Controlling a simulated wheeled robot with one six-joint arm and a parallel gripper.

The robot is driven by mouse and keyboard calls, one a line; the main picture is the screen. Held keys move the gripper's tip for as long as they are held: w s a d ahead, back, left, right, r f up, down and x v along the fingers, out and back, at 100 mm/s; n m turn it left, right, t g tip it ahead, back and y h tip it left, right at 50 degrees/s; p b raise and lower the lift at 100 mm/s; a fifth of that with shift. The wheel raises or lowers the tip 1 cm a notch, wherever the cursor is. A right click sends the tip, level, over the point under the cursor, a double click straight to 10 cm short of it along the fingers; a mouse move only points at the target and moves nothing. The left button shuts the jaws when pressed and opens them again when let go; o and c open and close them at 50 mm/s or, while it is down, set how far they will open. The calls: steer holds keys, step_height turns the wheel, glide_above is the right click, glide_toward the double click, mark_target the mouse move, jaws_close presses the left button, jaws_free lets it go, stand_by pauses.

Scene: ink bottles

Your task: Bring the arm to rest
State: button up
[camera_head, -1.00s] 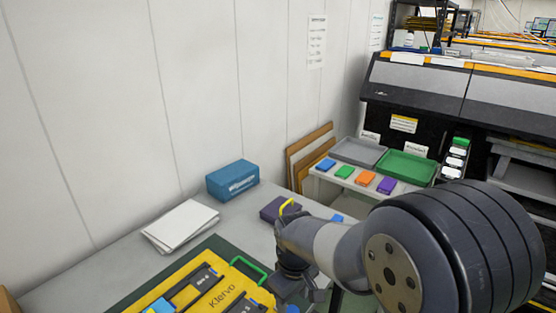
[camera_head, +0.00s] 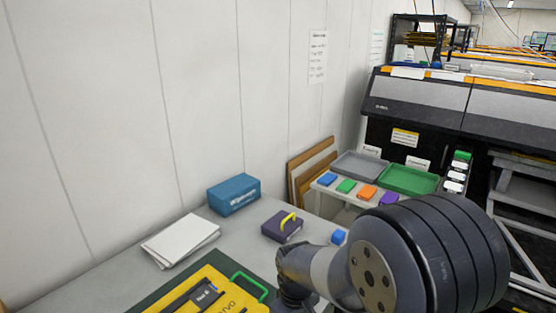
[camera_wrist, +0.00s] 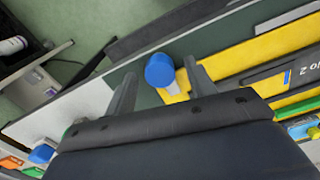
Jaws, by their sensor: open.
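My gripper (camera_wrist: 160,72) is open in the wrist view, its two dark fingers spread apart. A round blue cap (camera_wrist: 160,70) on a pale bottle shows between the fingers in that picture. Whether it is level with them or below I cannot tell, but neither finger visibly touches it. In the head view my arm comes in from the lower right, and its end drops out of the bottom of the picture, so the gripper is hidden there.
A yellow tray (camera_head: 222,301) with a green handle lies on the grey table (camera_head: 130,272). A dark purple block (camera_head: 282,228) with a yellow handle, a blue box (camera_head: 233,195) and white papers (camera_head: 180,240) stand behind it. A side table holds a grey tray (camera_head: 360,164) and a green tray (camera_head: 408,179).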

step_height(320, 180, up, 10)
step_height(320, 180, down, 11)
steer(key=shift+r, duration=0.15)
steer(key=n, duration=0.4)
steer(key=shift+r, duration=0.1)
steer(key=n, duration=0.5)
steer(key=shift+p, duration=0.4)
steer(key=n, duration=0.4)
steer(key=shift+n+p, duration=0.3)
steer(key=n, duration=0.4)
steer(key=shift+p, duration=0.3)
steer(key=shift+r+n, duration=0.3)
steer(key=shift+r, duration=0.75)
